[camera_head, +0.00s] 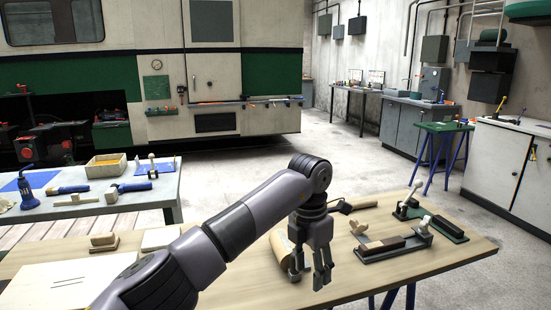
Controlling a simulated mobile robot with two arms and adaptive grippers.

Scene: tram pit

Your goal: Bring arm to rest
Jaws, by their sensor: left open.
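My left arm (258,208) comes in from the lower left and reaches over the wooden worktable (430,273). Its gripper (309,282) points down above the table, with its fingers apart and nothing visible between them. A tan rounded object (283,252) lies just behind and left of the gripper, partly hidden by it; I cannot tell whether they touch. My right gripper is not in view.
A wood-and-metal fixture (393,243) and a green-based tool (440,224) lie right of the gripper. White boards (60,281) lie at left. A second table (150,197) with blue tools stands behind left. Open floor (330,158) lies beyond, before the tram (155,65).

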